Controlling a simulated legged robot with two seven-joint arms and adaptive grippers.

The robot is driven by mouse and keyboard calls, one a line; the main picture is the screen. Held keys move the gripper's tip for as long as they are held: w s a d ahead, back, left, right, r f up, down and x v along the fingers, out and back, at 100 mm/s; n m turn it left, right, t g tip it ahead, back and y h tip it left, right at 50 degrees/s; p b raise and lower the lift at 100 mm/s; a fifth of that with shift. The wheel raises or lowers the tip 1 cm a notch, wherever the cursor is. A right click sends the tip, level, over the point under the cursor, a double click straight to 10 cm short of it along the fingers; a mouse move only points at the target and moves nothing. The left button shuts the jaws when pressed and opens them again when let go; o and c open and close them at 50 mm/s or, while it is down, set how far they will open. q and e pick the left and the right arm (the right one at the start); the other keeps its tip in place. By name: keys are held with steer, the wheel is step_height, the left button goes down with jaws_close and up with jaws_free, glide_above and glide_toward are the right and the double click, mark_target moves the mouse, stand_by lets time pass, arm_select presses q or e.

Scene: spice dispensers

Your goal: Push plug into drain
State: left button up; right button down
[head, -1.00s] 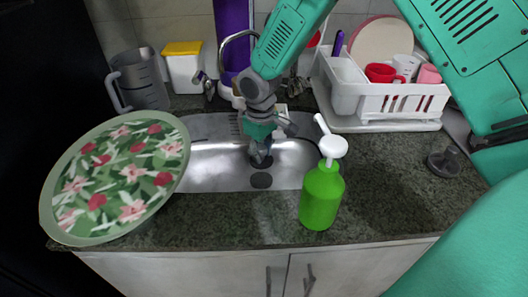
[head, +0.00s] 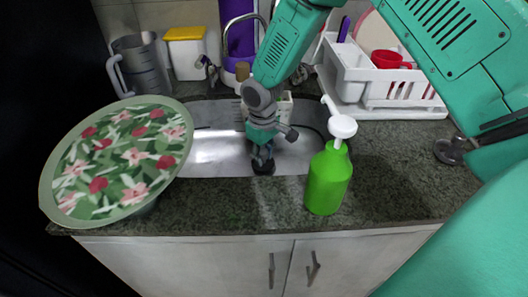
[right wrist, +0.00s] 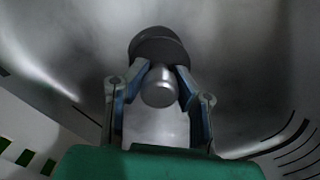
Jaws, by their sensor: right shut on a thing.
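My right gripper (head: 262,158) reaches down into the metal sink (head: 215,158) and is shut on a dark plug (head: 264,168). In the right wrist view, the two fingers (right wrist: 160,82) pinch the plug's grey cylindrical knob (right wrist: 158,90). Its wide dark disc (right wrist: 157,46) points away from the gripper, towards the sink floor. The drain does not show; the plug and gripper cover that part of the sink. I cannot tell whether the plug touches the drain. My left gripper is not in view.
A green pump bottle (head: 328,180) stands on the counter just right of the sink's front. A large flowered plate (head: 120,158) sits at the left. A white dish rack (head: 405,95) is behind right, and a dark round object (head: 450,150) lies on the right counter.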

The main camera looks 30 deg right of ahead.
steer(key=shift+r, duration=0.1)
steer(key=shift+d+p, duration=0.4)
steer(key=shift+d, duration=0.35)
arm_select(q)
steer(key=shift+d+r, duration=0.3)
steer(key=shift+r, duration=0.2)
arm_select(e)
steer(key=shift+a, duration=0.1)
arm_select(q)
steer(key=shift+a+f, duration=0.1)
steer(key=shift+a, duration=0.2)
arm_select(e)
steer(key=shift+a, duration=0.25)
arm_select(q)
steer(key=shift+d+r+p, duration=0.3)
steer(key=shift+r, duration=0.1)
arm_select(e)
steer(key=shift+d, duration=0.2)
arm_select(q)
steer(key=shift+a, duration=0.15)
arm_select(e)
steer(key=shift+a, duration=0.2)
arm_select(q)
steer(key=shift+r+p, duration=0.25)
steer(key=shift+p, duration=0.05)
arm_select(e)
steer(key=shift+a, duration=0.1)
